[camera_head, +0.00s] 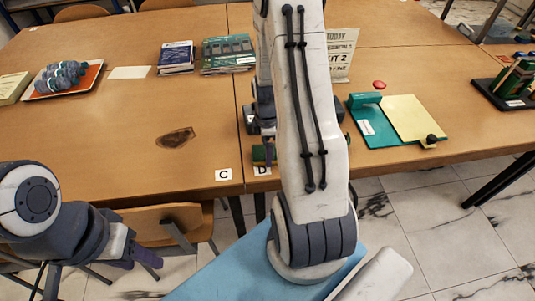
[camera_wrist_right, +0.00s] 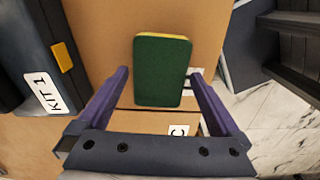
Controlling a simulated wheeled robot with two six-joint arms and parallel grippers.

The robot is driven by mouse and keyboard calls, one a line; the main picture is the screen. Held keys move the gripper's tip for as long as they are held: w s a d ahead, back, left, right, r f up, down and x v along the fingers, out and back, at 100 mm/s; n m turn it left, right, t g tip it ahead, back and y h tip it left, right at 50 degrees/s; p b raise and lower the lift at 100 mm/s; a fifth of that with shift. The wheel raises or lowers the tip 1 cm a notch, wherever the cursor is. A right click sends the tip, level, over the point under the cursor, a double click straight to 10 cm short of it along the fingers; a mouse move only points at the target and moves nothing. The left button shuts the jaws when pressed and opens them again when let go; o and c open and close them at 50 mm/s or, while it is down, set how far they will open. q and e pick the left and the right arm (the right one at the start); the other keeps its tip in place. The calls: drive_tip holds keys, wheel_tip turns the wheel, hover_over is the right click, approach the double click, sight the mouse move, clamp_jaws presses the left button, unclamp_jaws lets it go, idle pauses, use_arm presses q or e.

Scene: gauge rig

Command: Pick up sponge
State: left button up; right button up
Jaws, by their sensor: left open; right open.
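The sponge (camera_wrist_right: 162,72) is a green block with a yellow layer showing at its top edge in the right wrist view. It lies on the wooden table (camera_wrist_right: 95,20). My right gripper (camera_wrist_right: 158,90) is open, with one purple finger to each side of the sponge; I cannot tell how far above it they are. In the head view a small part of the sponge (camera_head: 262,154) shows by the "D" label, and my right arm hides most of that gripper. My left gripper (camera_head: 146,257) is open and empty at the lower left, off the table's front edge.
A tray (camera_head: 97,76) of bottles, books (camera_head: 176,57) and a dark stain (camera_head: 176,138) are on the left. A teal-and-yellow board (camera_head: 412,119) lies on the right. A dark case labelled "KIT 1" (camera_wrist_right: 22,75) is beside my right gripper. A chair (camera_head: 170,222) stands in front.

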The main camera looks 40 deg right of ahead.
drive_tip(key=shift+f, duration=0.1)
drive_tip(key=c, duration=1.2)
drive_tip(key=shift+o, duration=0.2)
wheel_tip(320, 180, up, 5)
drive_tip(key=shift+f, duration=0.2)
drive_tip(key=s+d+r, duration=0.4)
drive_tip(key=s+r, duration=0.2)
drive_tip(key=s, duration=0.4)
drive_tip(key=shift+s+d+r, duration=0.2)
drive_tip(key=shift+s+d, duration=0.1)
drive_tip(key=shift+s, duration=0.1)
